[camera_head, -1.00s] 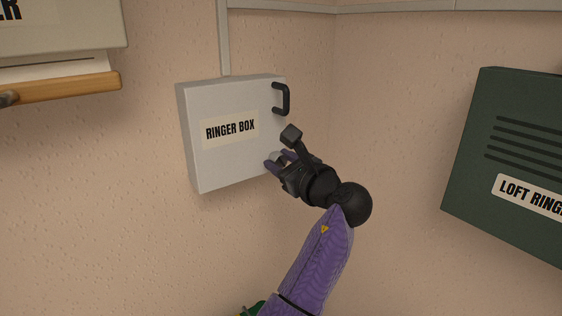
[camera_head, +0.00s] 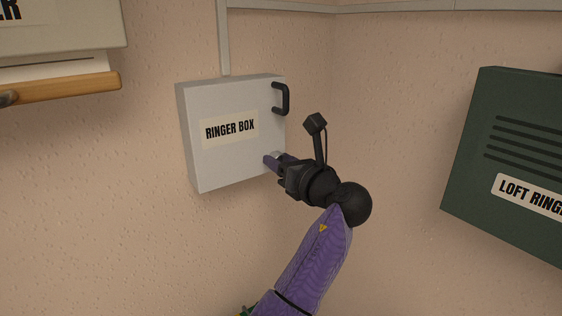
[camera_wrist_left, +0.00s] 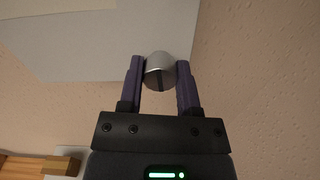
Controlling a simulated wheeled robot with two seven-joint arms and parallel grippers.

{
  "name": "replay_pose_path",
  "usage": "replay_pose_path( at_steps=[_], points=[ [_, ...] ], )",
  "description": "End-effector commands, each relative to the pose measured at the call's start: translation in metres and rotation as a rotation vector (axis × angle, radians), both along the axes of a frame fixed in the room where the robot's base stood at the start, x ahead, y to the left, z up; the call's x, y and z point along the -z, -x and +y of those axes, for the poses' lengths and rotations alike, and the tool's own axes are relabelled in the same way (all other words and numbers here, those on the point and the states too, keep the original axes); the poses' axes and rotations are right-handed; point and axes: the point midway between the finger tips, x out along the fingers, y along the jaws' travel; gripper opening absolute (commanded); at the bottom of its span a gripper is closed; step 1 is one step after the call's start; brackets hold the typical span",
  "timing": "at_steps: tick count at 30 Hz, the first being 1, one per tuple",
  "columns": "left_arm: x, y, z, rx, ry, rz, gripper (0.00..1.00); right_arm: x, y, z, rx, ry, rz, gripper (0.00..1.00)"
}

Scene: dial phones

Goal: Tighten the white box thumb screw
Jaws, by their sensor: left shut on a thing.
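The white box (camera_head: 228,165), labelled "RINGER BOX", is closed on the wall. It has a black handle (camera_head: 286,98) at its upper right. The thumb screw (camera_head: 277,155) is at the lower right of its front, mostly hidden by my gripper in the head view. In the left wrist view the thumb screw (camera_wrist_left: 160,72) is a round silver knob with a slot, between the two purple fingers. My left gripper (camera_head: 273,161) is shut on it, one finger on each side; the wrist view shows the fingers too (camera_wrist_left: 160,80). My right gripper is not in view.
A dark green box (camera_head: 510,145) labelled "LOFT RING..." hangs on the right wall. A wooden shelf or rail (camera_head: 70,88) with paper is at the upper left. A conduit (camera_head: 223,40) runs up from the white box. The wall below the box is bare.

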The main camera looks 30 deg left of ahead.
Motion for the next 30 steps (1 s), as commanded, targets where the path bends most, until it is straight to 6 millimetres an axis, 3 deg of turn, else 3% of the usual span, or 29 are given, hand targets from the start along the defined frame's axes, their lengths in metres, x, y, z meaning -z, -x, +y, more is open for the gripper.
replay_pose_path(
  at_steps=[9, 10, 15, 24, 30],
  points=[
    [0.003, 0.000, 0.000, -0.001, 0.005, 0.006, 0.00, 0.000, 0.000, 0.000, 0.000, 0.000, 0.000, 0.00],
    [0.003, 0.000, 0.000, -0.001, 0.005, 0.006, 0.45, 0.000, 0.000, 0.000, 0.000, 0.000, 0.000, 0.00],
    [0.002, 0.000, 0.000, -0.001, 0.003, 0.003, 0.78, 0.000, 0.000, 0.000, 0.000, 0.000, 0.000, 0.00],
    [0.002, 0.001, -0.004, 0.001, 0.002, 0.001, 0.78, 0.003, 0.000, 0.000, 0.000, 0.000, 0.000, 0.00],
    [0.006, 0.018, -0.046, 0.004, 0.005, -0.002, 0.78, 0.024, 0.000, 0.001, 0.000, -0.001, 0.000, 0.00]
  ],
)
